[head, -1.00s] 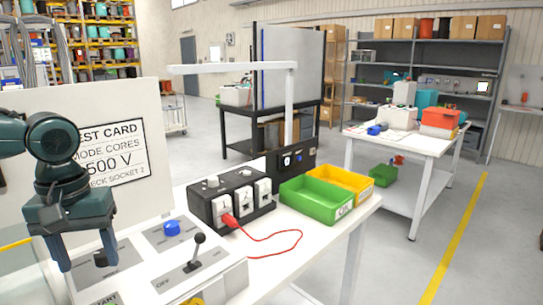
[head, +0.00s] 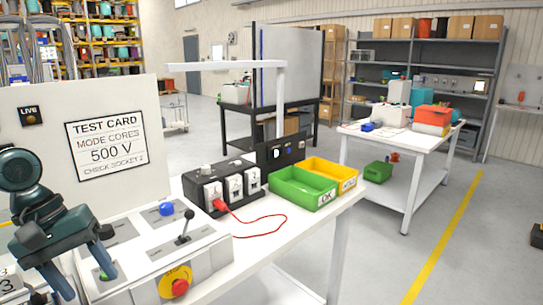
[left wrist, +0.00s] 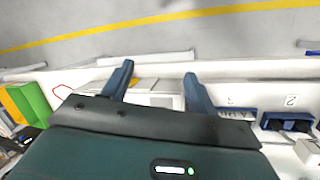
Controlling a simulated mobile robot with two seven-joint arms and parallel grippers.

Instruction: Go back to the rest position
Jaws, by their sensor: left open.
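My left gripper (head: 88,268) is at the lower left of the head view, over the left part of the control panel. Its two blue fingers are apart with nothing between them. In the left wrist view the same open fingers (left wrist: 158,84) point toward the panel edge and the floor beyond. My right gripper is not in view. The test card (head: 105,141) stands upright behind the panel and reads 500 V. The panel carries a blue knob (head: 166,209), a black lever (head: 184,226) and a red emergency button (head: 179,287) on yellow.
A black socket box (head: 222,184) has a red plug and lead in it. A green bin (head: 301,188) and a yellow bin (head: 332,172) stand to its right. A second white table (head: 399,142) with boxes is farther back. Open floor lies at the right.

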